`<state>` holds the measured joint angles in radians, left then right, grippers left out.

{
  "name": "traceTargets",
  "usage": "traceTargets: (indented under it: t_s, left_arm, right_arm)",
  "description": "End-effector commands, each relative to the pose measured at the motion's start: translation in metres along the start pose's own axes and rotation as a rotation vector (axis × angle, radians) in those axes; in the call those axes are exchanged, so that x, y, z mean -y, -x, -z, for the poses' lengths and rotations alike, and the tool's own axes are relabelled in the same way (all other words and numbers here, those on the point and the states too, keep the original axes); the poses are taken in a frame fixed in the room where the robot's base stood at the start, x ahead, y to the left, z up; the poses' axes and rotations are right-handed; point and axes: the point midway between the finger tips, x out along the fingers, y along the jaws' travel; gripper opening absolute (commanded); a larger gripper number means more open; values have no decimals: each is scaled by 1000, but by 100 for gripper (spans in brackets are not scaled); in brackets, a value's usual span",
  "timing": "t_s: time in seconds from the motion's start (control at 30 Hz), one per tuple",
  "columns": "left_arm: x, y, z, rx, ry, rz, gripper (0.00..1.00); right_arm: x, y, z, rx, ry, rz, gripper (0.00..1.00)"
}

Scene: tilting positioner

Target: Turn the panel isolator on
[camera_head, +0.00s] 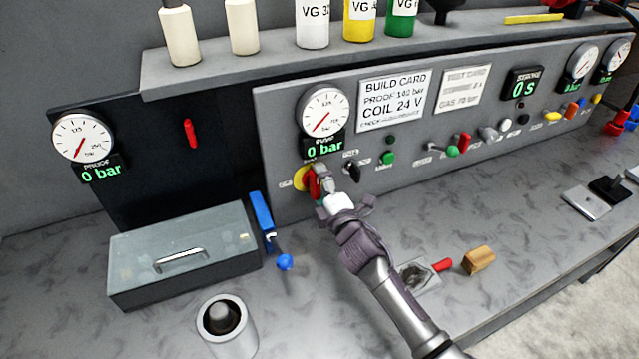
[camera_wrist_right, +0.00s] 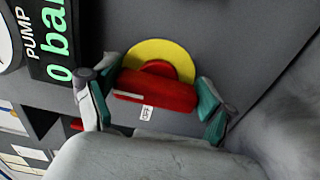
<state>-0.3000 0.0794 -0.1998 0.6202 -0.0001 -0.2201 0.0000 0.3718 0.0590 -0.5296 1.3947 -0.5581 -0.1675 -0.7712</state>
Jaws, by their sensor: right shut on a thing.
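The panel isolator is a red bar handle (camera_head: 315,187) on a yellow disc (camera_head: 300,177), low on the sloping grey panel under the pump gauge. In the right wrist view the red handle (camera_wrist_right: 157,92) and the yellow disc (camera_wrist_right: 160,54) show plainly. The handle stands roughly upright on the panel. My right gripper (camera_head: 322,183) is at the isolator, shut on the handle, with one finger at each end of the bar in the right wrist view (camera_wrist_right: 155,100). A small label (camera_wrist_right: 147,113) beside the handle is too small to read. My left gripper is out of view.
The pump display (camera_head: 325,146) reads 0 bar. A black knob (camera_head: 358,160) and a green button (camera_head: 388,157) sit right of the isolator. A lidded grey box (camera_head: 185,255), a blue-handled valve (camera_head: 264,225), a grey cup (camera_head: 226,325) and a wooden block (camera_head: 478,260) stand on the bench.

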Motion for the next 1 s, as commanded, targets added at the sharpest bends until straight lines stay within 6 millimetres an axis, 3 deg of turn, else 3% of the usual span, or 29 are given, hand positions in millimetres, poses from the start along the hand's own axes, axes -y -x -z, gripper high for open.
traceTargets:
  t_s: [0.03,0.13,0.57,0.67,1.0]
  left_arm:
    - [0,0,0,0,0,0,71]
    - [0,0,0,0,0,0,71]
    - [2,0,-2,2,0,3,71]
    - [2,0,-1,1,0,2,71]
    - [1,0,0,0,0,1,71]
  right_arm:
    - [2,1,1,0,-7,5,85]
    - [2,0,1,0,-5,4,100]
    - [1,6,0,0,-1,2,100]
    - [2,19,0,0,-1,3,100]
    - [2,90,0,-1,-4,4,100]
